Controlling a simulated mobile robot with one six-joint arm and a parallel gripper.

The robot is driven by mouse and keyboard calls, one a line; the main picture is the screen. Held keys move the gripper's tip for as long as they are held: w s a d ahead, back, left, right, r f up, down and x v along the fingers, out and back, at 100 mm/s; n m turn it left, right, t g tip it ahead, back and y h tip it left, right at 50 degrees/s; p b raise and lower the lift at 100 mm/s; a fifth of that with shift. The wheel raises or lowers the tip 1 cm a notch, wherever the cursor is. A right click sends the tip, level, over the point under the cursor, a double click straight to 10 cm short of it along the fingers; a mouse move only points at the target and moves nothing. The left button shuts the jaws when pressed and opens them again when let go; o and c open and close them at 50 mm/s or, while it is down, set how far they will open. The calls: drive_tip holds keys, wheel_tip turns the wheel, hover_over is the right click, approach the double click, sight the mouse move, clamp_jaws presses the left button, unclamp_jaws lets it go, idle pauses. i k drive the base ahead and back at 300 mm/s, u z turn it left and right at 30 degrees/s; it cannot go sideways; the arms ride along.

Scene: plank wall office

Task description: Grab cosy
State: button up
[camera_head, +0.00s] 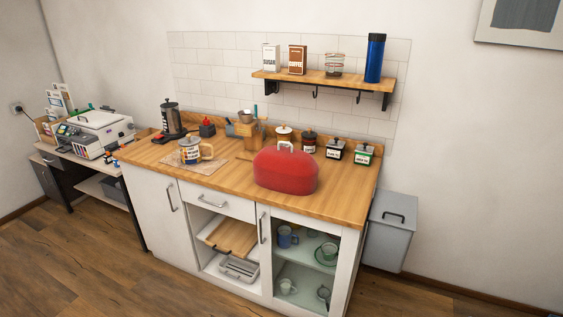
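A red, rounded, dome-shaped cosy (285,172) stands on the wooden counter (330,197), right of the middle and near the front edge. A small pale loop shows at its top. Whether anything is under it is hidden. My gripper is not in view.
Several lidded jars (334,150) stand behind and right of the cosy. A mug with a lid (189,151) sits on a mat to the left, near a dark coffee press (172,122). A wall shelf (330,80) hangs above. Wooden floor (110,265) is clear in front.

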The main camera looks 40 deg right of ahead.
sight(290, 171)
drive_tip(key=i, duration=0.95)
drive_tip(key=z, duration=0.05)
